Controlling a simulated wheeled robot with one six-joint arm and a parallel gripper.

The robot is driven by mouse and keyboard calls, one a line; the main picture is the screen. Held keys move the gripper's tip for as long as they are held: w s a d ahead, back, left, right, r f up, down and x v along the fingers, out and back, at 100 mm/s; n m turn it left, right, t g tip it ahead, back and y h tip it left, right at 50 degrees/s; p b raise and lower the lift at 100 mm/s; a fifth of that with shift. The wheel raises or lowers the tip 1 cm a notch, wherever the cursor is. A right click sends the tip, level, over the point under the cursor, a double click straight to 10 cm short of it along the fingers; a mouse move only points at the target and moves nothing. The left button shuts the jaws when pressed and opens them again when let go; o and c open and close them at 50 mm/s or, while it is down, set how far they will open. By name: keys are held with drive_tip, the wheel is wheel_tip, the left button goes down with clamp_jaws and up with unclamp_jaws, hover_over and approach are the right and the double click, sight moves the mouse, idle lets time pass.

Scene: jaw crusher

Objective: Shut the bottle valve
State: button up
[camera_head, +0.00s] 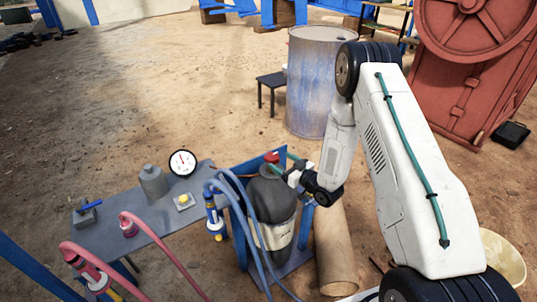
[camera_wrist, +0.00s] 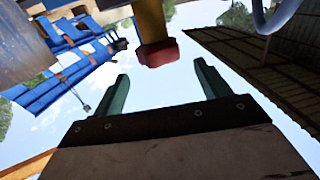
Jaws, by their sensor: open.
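A dark grey gas bottle (camera_head: 268,205) with a pale label stands upright in a blue frame (camera_head: 240,235). A red valve knob (camera_head: 271,157) sits at its top. In the wrist view the red knob (camera_wrist: 158,53) is on a yellow stem (camera_wrist: 150,20), centred just beyond the fingertips. My gripper (camera_head: 287,166) reaches in from the right beside the bottle's top. In the wrist view its two teal fingers (camera_wrist: 161,72) are apart with nothing between them. The knob appears clear of both fingers. Part of the bottle's top is hidden by the gripper and hoses.
Blue hoses (camera_head: 248,225) loop close on the bottle's left. A grey bench (camera_head: 145,235) left of it carries a pressure gauge (camera_head: 183,163) and small fittings. A metal drum (camera_head: 315,95) and red crusher (camera_head: 465,90) are behind.

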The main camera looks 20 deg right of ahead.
sight(269, 153)
drive_tip(key=x, duration=0.7)
drive_tip(key=shift+w+a, duration=0.2)
drive_tip(key=shift+w, duration=0.1)
drive_tip(key=shift+c, duration=0.2)
drive_tip(key=c, duration=0.9)
